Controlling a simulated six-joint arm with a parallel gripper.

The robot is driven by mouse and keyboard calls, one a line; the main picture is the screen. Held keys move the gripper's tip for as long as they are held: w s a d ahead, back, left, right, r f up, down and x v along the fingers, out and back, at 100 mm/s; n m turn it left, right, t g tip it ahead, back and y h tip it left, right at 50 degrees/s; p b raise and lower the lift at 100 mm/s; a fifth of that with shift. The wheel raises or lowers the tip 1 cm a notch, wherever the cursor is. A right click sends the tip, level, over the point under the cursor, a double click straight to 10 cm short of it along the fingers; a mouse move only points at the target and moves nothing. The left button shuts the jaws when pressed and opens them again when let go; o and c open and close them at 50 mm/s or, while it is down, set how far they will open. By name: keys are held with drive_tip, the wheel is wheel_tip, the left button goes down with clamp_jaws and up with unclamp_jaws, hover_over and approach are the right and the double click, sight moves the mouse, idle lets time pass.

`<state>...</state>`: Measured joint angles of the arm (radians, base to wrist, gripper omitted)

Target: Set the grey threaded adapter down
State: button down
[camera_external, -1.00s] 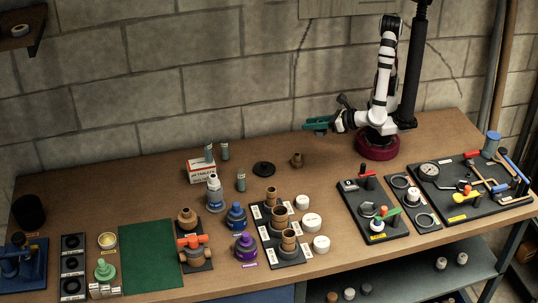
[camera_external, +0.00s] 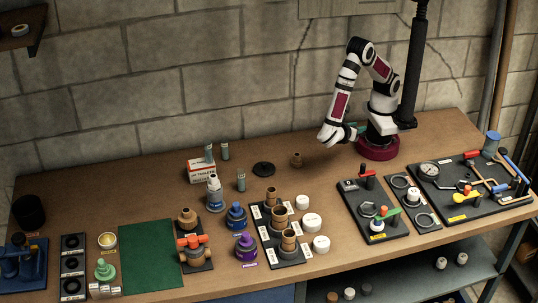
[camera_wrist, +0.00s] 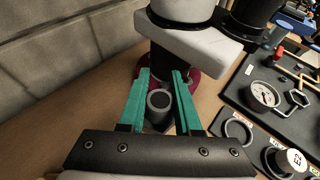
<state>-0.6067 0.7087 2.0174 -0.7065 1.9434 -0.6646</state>
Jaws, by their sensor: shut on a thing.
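The grey threaded adapter (camera_wrist: 159,103) shows in the wrist view as a short grey cylinder with a dark round bore. It sits between the two teal fingers of my gripper (camera_wrist: 161,76), which is shut on it. In the external view my gripper (camera_external: 352,129) is low beside my own base, turned towards it, and mostly hidden behind my wrist. I cannot make out the adapter there. The wrist view looks along the fingers towards my base, and I cannot tell whether the adapter touches the bench.
Black tool boards (camera_external: 393,228) with rings, valves and a gauge (camera_external: 429,170) lie in front and right. The bench between fitting and boards is clear.

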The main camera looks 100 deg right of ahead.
drive_tip(key=w+a+r+m+g+y, duration=0.1)
drive_tip(key=w+a+r+m+y, duration=0.1)
drive_tip(key=a+m+y, duration=1.1)
drive_tip(key=w+a+r+m+t+y, duration=0.2)
drive_tip(key=w+r+m+t+y, duration=0.1)
drive_tip(key=w+m+t+y, duration=0.4)
drive_tip(key=w+a+r+m+t+y, duration=0.2)
drive_tip(key=w+r+m+t, duration=0.25)
drive_tip(key=w, duration=0.45)
drive_tip(key=m, duration=0.1)
hover_over(343, 226)
wheel_tip(343, 226, down, 19)
drive_tip(key=shift+r, duration=0.1)
wheel_tip(343, 226, down, 3)
drive_tip(key=shift+a+f, duration=0.15)
drive_tip(key=shift+f, duration=0.4)
